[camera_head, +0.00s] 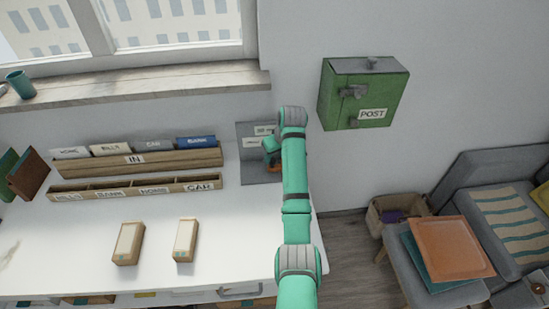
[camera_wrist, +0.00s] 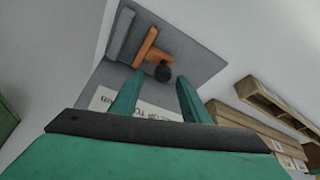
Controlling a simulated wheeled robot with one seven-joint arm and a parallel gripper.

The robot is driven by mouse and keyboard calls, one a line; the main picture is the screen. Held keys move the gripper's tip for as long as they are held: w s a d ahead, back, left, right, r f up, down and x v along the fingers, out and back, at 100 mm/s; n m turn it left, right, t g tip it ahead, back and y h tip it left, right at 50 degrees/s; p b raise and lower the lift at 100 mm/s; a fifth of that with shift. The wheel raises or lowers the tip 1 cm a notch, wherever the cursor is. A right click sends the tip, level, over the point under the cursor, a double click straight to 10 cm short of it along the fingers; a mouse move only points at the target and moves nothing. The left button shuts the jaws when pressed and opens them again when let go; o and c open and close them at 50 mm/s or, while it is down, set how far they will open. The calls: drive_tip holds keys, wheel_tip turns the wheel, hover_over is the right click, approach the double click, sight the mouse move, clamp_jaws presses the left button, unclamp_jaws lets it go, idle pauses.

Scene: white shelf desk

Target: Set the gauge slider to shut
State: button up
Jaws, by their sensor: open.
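The gauge is a grey panel (camera_head: 248,134) standing at the right end of the white desk, partly hidden behind my arm. In the wrist view, the gauge panel (camera_wrist: 205,62) carries a pale grey strip and an orange slider (camera_wrist: 146,46) with a dark round knob (camera_wrist: 163,73). A white label (camera_wrist: 106,100) lies nearer, partly covered by a finger. My gripper (camera_wrist: 158,79) is open, its two green fingers spread with the knob showing between their tips. I cannot tell whether they touch it. In the head view, my gripper (camera_head: 270,158) is at the panel, mostly hidden by the arm.
A wooden rack (camera_head: 160,162) marked IN and a lower sorter (camera_head: 130,192) stand left of the panel. Two parcels (camera_head: 129,243) (camera_head: 185,240) lie on the desk (camera_head: 75,250). A green POST box (camera_head: 362,95) hangs on the wall to the right.

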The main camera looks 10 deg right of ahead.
drive_tip(key=a+v, duration=0.1)
drive_tip(key=v, duration=0.7)
drive_tip(key=shift+d+r, duration=0.2)
drive_tip(key=shift+d, duration=0.35)
